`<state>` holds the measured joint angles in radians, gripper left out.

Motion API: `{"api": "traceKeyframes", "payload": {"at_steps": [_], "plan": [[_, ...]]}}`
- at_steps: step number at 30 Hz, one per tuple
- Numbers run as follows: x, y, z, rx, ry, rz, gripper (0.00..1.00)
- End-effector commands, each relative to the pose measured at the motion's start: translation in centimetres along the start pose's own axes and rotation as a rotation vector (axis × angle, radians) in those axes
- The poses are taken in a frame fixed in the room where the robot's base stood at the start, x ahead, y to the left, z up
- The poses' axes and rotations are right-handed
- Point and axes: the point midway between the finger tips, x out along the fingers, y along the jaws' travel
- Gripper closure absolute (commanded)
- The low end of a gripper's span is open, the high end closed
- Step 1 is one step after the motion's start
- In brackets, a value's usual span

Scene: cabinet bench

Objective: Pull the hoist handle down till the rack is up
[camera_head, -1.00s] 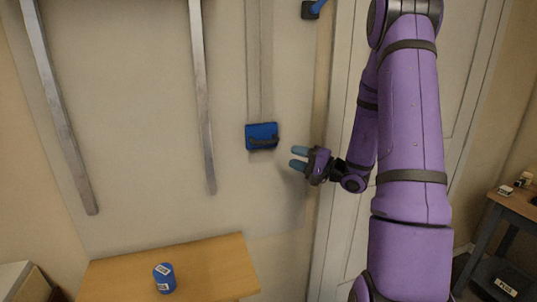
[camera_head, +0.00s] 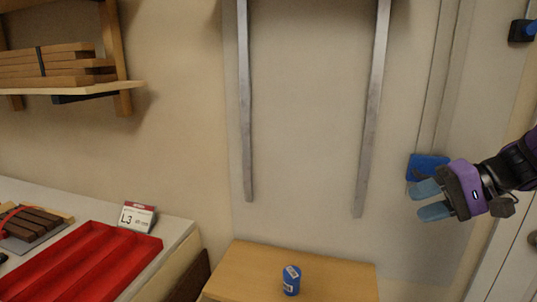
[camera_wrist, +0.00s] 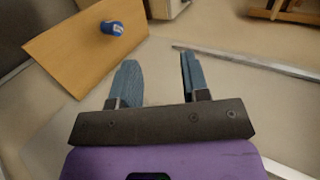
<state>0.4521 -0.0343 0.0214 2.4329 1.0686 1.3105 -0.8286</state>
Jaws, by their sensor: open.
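The blue hoist handle (camera_head: 428,165) hangs at the lower end of a pale vertical strip on the wall, at the right in the head view. My gripper (camera_head: 428,200) is open, its fingers pointing left, just below and in front of the handle and partly covering it. I cannot tell whether they touch. In the wrist view the gripper (camera_wrist: 160,65) has nothing between its fingers, and the handle does not show there. A wooden board (camera_head: 235,275) bearing a blue can (camera_head: 291,280) lies below two metal rails (camera_head: 369,125). I cannot tell whether this board is the rack.
A counter at the left holds a red tray (camera_head: 130,240) and an L3 sign (camera_head: 137,217). A wall shelf (camera_head: 100,90) with wooden planks is at the upper left. A dark bracket with a blue part (camera_head: 522,31) is at the upper right. The wall between the rails is clear.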

Motion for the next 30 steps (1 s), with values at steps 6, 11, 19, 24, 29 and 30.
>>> {"api": "traceKeyframes", "payload": {"at_steps": [6,11,19,24,29,30], "plan": [[0.3,-1.6,5.5,-0.077,-0.082,0.294,0.58],[-0.6,-1.9,8.6,-0.144,-0.07,0.505,0.58],[-3.5,-2.6,12.0,-0.295,0.08,0.804,0.58],[-5.5,-3.3,13.1,-0.381,0.205,0.912,0.58],[-6.5,-3.7,13.5,-0.424,0.274,0.955,0.65],[-6.6,-3.8,13.5,-0.428,0.283,0.959,0.74]]}}
